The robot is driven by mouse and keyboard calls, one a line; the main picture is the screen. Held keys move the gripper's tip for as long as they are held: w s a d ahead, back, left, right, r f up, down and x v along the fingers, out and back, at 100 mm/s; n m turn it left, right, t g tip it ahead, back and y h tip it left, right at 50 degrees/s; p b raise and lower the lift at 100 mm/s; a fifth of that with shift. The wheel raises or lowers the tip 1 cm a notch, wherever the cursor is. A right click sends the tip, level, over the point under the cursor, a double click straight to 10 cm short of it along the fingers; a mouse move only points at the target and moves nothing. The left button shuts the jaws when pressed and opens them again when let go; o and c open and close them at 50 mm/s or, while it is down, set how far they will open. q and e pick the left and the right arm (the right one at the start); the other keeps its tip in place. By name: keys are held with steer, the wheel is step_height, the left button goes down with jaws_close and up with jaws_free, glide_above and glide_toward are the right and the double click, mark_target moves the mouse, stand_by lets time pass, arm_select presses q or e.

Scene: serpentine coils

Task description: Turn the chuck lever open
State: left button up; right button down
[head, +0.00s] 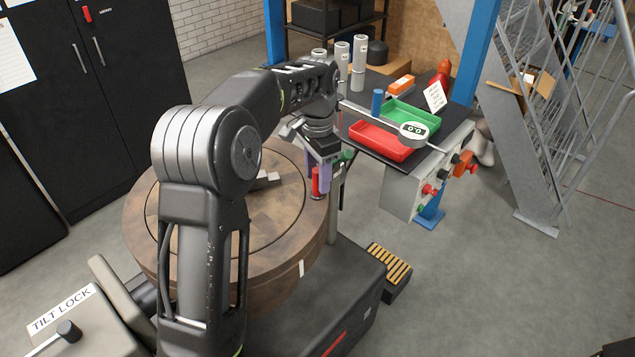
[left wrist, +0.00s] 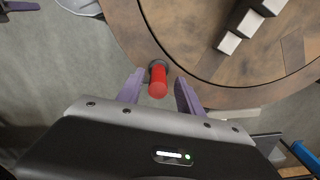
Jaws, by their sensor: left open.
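The chuck lever is a short red-capped handle (head: 316,182) at the right rim of the round brown turntable (head: 150,225). In the left wrist view the red handle (left wrist: 158,82) stands out from a dark round base at the table's edge. My left gripper (head: 322,172) has its purple fingers on either side of the handle. In the left wrist view the fingers (left wrist: 158,92) are apart, with a gap between each finger and the red handle. My left arm hides much of the turntable in the head view. My right gripper is not in view.
Light blocks (left wrist: 240,28) sit on the turntable. A bench at the back right holds a red tray (head: 380,141), a green tray (head: 410,117) and a dial gauge (head: 413,131). A tilt lock box (head: 65,310) stands front left. A yellow-striped pedal (head: 389,266) lies on the floor.

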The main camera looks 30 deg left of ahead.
arm_select(q)
step_height(320, 180, up, 5)
steer(key=shift+r, duration=0.15)
stand_by(0.6)
